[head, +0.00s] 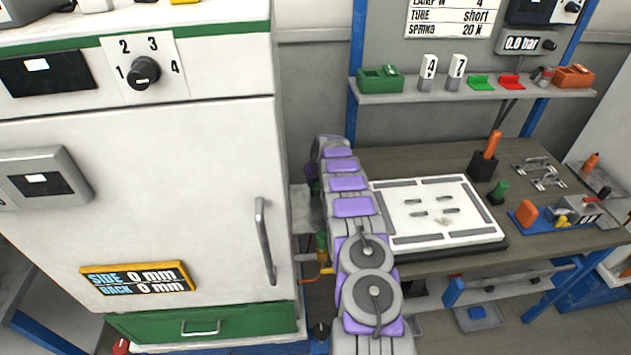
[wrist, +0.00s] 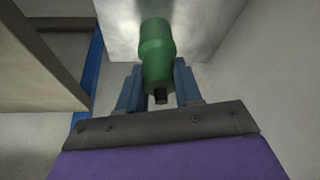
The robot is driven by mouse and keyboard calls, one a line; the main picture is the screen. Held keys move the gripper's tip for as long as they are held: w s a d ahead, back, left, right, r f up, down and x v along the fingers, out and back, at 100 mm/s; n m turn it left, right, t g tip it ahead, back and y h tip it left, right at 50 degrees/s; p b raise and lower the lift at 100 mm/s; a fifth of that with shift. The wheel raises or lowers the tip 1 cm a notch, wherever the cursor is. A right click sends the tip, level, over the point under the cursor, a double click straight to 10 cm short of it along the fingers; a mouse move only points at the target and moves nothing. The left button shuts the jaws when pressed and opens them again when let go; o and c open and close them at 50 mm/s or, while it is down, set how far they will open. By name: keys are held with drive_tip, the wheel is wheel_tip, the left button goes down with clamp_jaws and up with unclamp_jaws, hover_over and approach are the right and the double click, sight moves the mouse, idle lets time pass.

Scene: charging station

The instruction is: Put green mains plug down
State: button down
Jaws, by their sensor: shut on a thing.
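The green mains plug (wrist: 157,45) is a green cylinder with a narrower dark end, seen in the wrist view. My gripper (wrist: 158,72) is shut on it, with one blue finger on each side. The plug points away from the gripper, in front of a grey metal surface (wrist: 205,25). I cannot tell whether the plug touches that surface. In the head view my arm reaches away between the white cabinet and the workbench.
The white cabinet (head: 160,190) with a vertical handle stands close on the left. The workbench (head: 415,158) on the right carries a white panel (head: 430,205), a green-handled item (head: 498,192) and tools. A shelf (head: 470,95) is above it. A brown board edge (wrist: 45,60) shows at wrist-view left.

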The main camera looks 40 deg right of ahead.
drive_tip(key=shift+a, duration=0.75)
drive_tip(key=c, duration=1.2)
unclamp_jaws()
drive_tip(key=shift+d, duration=0.1)
drive_tip(key=o, duration=0.4)
drive_tip(key=shift+d+f, duration=0.3)
drive_tip(key=shift+d, duration=0.35)
drive_tip(key=shift+o, duration=0.2)
drive_tip(key=shift+a+r, duration=0.25)
drive_tip(key=shift+a, duration=0.3)
drive_tip(key=shift+s+d+r, duration=0.15)
drive_tip(key=shift+s+r, duration=0.05)
drive_tip(key=shift+r, duration=0.55)
drive_tip(key=d+p+v, duration=0.1)
drive_tip(key=v, duration=0.9)
drive_tip(key=shift+s+a+r+p, duration=0.2)
drive_tip(key=shift+a+r+p, duration=0.05)
drive_tip(key=shift+a+p, duration=0.2)
